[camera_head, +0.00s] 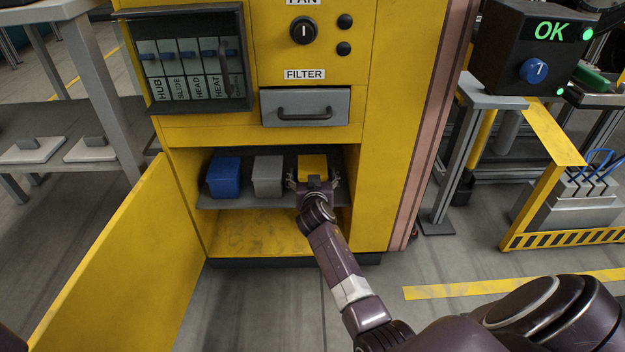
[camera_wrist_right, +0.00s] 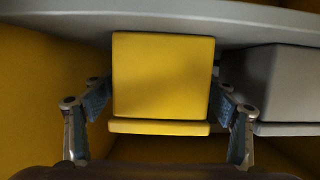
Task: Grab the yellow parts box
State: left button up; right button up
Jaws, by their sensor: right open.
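The yellow parts box (camera_head: 313,162) stands on the shelf inside the open yellow cabinet, at the right end of a row of boxes. In the right wrist view the yellow box (camera_wrist_right: 163,78) fills the middle, between the fingers. My right gripper (camera_head: 314,180) is open, with one finger on each side of the box. In the right wrist view the fingers of my right gripper (camera_wrist_right: 160,105) are close to the box's sides; I cannot tell whether they touch it. My left gripper is not in view.
A grey box (camera_head: 268,175) stands just left of the yellow one, and a blue box (camera_head: 224,176) farther left. The shelf (camera_head: 243,202) is below a grey filter drawer (camera_head: 305,107). The yellow cabinet door (camera_head: 110,262) stands open at the left.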

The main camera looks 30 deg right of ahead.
jog(key=c, duration=1.2)
jog(key=shift+c, duration=0.8)
jog(key=shift+r, duration=0.15)
